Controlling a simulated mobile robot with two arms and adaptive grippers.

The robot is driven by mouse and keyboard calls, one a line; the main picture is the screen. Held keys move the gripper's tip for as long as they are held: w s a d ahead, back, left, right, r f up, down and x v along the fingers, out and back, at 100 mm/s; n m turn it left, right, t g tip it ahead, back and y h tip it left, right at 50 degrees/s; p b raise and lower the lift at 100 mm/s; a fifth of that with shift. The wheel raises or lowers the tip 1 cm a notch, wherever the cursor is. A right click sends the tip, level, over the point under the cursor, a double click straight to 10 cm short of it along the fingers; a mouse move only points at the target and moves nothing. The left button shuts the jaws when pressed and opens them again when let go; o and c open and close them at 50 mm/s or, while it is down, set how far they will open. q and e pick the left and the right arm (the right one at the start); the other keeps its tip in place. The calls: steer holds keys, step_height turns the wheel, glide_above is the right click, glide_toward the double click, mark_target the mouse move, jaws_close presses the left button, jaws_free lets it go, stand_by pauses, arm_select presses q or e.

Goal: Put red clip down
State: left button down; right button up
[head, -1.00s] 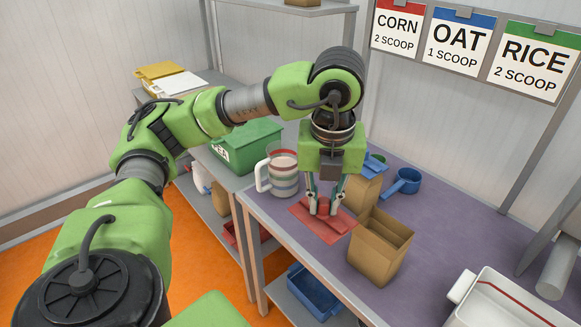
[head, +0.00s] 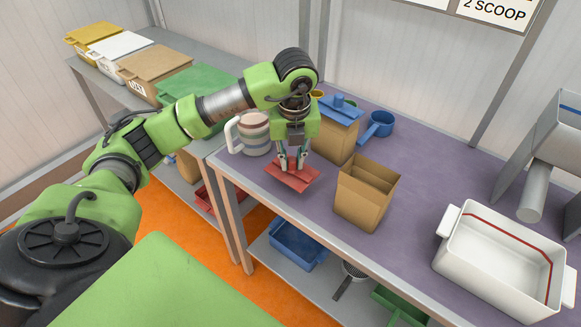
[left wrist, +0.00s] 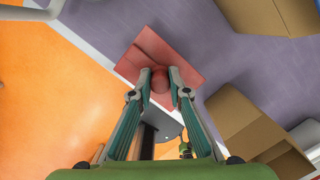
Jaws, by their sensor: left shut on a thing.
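The red clip (head: 290,178) is at the front left of the purple table, close to its front edge. A flat red piece with a seam and a rounded red knob shows in the left wrist view (left wrist: 160,80). I cannot tell whether the flat piece is part of the clip or a separate mat under it. My left gripper (head: 291,168) points down and is shut on the red knob, between its fingertips (left wrist: 161,84). Whether the clip touches the table is not clear. My right gripper is not in view.
An open cardboard box (head: 365,198) stands right of the clip. A striped jug (head: 255,135) and a blue-topped box (head: 335,140) stand behind. A blue scoop (head: 378,125) and white bin (head: 500,255) are farther right. Purple tabletop (head: 425,170) is clear between them.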

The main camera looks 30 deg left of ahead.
mark_target(291, 170)
arm_select(q)
steer(key=shift+w+a+f, duration=0.35)
steer(key=shift+f, duration=0.2)
steer(key=f, duration=0.2)
steer(key=f+p, duration=0.1)
steer(key=shift+w+a, duration=0.25)
steer(key=shift+a, duration=0.05)
steer(key=shift+f, duration=0.45)
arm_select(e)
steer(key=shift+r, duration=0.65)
arm_select(q)
steer(key=shift+f, duration=0.2)
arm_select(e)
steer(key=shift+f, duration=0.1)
arm_select(q)
steer(key=c, duration=1.9)
jaws_free()
